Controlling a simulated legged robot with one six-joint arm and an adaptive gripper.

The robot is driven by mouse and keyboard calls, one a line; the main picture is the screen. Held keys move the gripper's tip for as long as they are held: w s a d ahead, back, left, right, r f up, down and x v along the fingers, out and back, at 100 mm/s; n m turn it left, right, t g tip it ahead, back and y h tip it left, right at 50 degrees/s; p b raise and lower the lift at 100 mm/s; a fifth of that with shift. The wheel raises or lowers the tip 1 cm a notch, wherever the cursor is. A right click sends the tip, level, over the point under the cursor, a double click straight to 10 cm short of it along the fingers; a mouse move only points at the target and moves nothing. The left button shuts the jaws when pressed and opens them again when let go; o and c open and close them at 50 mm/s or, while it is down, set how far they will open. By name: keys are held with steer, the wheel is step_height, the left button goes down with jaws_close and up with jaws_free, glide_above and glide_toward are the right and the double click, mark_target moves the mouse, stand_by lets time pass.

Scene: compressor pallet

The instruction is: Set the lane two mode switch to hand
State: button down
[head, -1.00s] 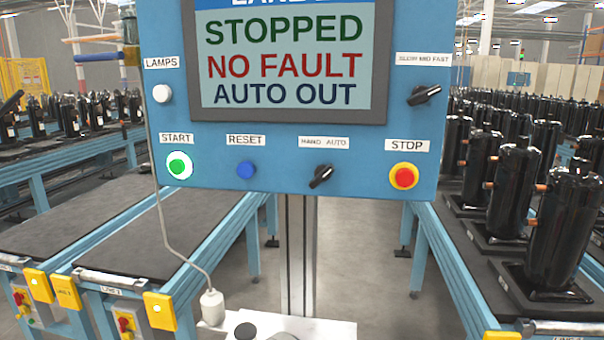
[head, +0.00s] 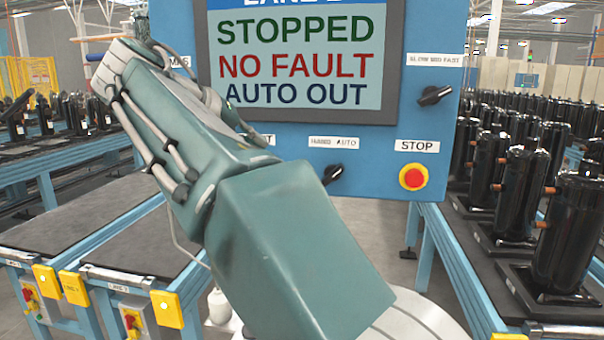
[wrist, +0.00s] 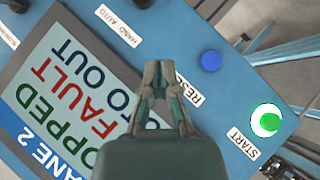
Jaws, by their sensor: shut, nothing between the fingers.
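The lane two mode switch (head: 333,173) is a black knob below the HAND AUTO label (head: 334,142) on the blue panel. Its grip slants up to the right, toward the AUTO side. In the wrist view, the switch (wrist: 143,3) is cut by the top edge, above its label (wrist: 118,25). My gripper (wrist: 161,72) is shut and empty in the wrist view, over the panel between the screen and the RESET label. The switch lies beyond its fingertips. In the head view my arm crosses the panel's left part, and I cannot make out the gripper there.
The screen (head: 292,65) reads STOPPED, NO FAULT, AUTO OUT. A red stop button (head: 413,178) and a black speed knob (head: 435,95) sit on the panel's right. A blue button (wrist: 211,60) and green start button (wrist: 266,121) show in the wrist view. Conveyors flank the panel.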

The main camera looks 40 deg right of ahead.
mark_target(332, 175)
steer(key=shift+r, duration=0.4)
steer(key=shift+d, duration=0.1)
steer(key=x, duration=0.9)
steer(key=shift+s+d, duration=0.1)
steer(key=shift+d, duration=0.1)
steer(key=shift+s+d+f, duration=0.35)
steer(key=shift+d+f, duration=0.15)
steer(key=shift+f, duration=0.1)
steer(key=shift+s+d+f, duration=0.35)
steer(key=shift+d+f, duration=0.1)
steer(key=shift+f, duration=0.15)
steer(key=shift+s+d+f, duration=0.25)
steer(key=shift+s+f, duration=0.05)
steer(key=shift+f, duration=0.15)
